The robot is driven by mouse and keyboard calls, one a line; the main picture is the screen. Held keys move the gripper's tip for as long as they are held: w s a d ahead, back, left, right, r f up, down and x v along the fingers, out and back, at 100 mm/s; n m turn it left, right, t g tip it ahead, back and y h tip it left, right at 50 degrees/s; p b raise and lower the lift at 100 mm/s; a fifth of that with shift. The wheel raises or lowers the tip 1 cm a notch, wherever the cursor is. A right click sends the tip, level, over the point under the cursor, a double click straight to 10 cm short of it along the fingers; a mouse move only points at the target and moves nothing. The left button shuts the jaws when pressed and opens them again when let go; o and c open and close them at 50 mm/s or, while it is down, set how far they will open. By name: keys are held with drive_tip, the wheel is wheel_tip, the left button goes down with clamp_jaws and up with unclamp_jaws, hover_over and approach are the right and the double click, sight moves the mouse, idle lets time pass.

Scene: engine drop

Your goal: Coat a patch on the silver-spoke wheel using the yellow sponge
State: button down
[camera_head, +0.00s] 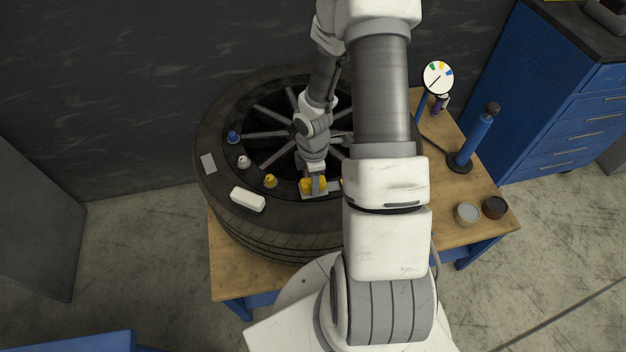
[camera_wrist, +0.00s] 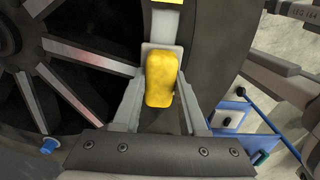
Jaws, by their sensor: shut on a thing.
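The silver-spoke wheel (camera_head: 264,134) lies flat on the wooden table, with a black tire around its silver spokes. Its spokes also show at the left of the wrist view (camera_wrist: 70,92). My gripper (camera_head: 313,188) is over the near part of the wheel, by the inner edge of the tire. The yellow sponge (camera_wrist: 161,76) sits between my gripper's two fingers (camera_wrist: 160,100), which are shut on it. A light grey piece shows just behind the sponge's far end. I cannot tell whether the sponge touches the surface below.
A white block (camera_head: 248,199), a grey patch (camera_head: 208,163) and blue (camera_head: 233,137), white (camera_head: 243,161) and yellow (camera_head: 270,181) caps lie on the wheel. A blue pump (camera_head: 478,138), a round gauge (camera_head: 438,77) and two small pots (camera_head: 467,214) stand right on the table (camera_head: 440,235).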

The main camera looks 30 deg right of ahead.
sight(325, 180)
drive_tip(key=shift+d, duration=0.1)
drive_tip(key=shift+s+d+r+p, duration=0.1)
drive_tip(key=shift+s+d+p, duration=0.1)
drive_tip(key=shift+d+p, duration=0.35)
drive_tip(key=shift+s+d, duration=0.15)
drive_tip(key=shift+d, duration=0.35)
drive_tip(key=shift+s+d, duration=0.15)
drive_tip(key=shift+d, duration=0.35)
drive_tip(key=shift+p, duration=0.35)
drive_tip(key=shift+f, duration=0.2)
drive_tip(key=shift+a, duration=0.1)
